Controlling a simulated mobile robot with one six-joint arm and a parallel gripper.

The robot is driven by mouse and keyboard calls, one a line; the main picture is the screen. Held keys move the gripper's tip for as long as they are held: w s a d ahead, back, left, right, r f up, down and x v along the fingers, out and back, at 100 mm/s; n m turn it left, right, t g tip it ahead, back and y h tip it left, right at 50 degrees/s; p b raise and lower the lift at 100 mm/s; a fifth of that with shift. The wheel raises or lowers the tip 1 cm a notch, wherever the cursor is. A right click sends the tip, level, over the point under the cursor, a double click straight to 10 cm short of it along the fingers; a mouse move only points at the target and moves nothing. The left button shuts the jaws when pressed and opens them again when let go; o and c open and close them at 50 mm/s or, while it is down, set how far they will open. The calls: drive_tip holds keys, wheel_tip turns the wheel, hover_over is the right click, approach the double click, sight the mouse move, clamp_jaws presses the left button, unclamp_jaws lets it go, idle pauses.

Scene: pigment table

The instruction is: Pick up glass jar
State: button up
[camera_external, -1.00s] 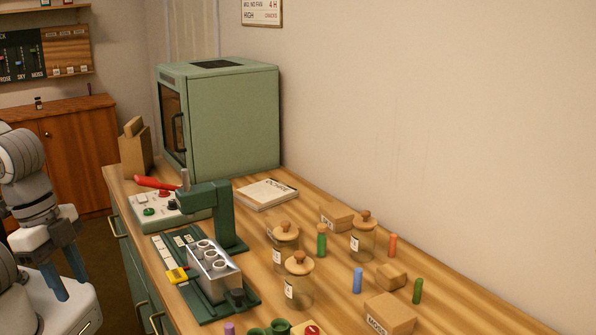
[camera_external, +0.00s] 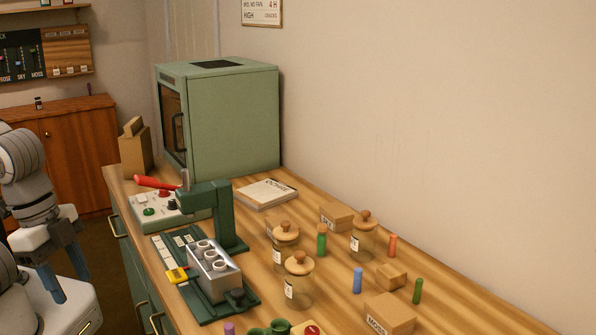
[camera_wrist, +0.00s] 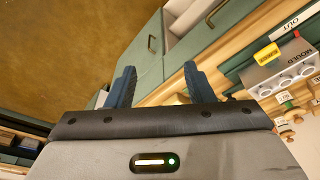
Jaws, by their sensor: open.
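Several glass jars with wooden knob lids stand on the wooden table: a front jar (camera_external: 298,284), a left back jar (camera_external: 284,245) and a right back jar (camera_external: 362,240). I cannot tell which one the task means. My gripper (camera_external: 66,274) is at the far left, off the table's left edge and well away from the jars. In the wrist view my gripper (camera_wrist: 158,88) shows two blue fingers spread apart with nothing between them.
A green press holding a metal mould block (camera_external: 214,272) stands left of the front jar. Small coloured sticks and cardboard boxes (camera_external: 390,314) lie around the jars. A green oven (camera_external: 222,120) stands at the back. In the wrist view, a drawer (camera_wrist: 190,28) is open.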

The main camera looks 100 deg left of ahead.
drive_tip(key=o, duration=0.7)
drive_tip(key=shift+c, duration=0.2)
drive_tip(key=w+a+r+p, duration=0.2)
drive_tip(key=w+a+r, duration=0.15)
drive_tip(key=w, duration=0.45)
drive_tip(key=n+t+p, duration=0.2)
drive_tip(key=p, duration=0.3)
hover_over(283, 231)
drive_tip(key=s, duration=0.2)
drive_tip(key=shift+y, duration=0.3)
drive_tip(key=f, duration=0.7)
drive_tip(key=shift+w+d+f, duration=0.1)
drive_tip(key=shift+w+d, duration=0.05)
drive_tip(key=shift+w, duration=0.05)
drive_tip(key=shift+a+f, duration=0.2)
drive_tip(key=shift+s+p+x, duration=0.2)
drive_tip(key=shift+p+x, duration=0.95)
drive_tip(key=shift+x, duration=2.6)
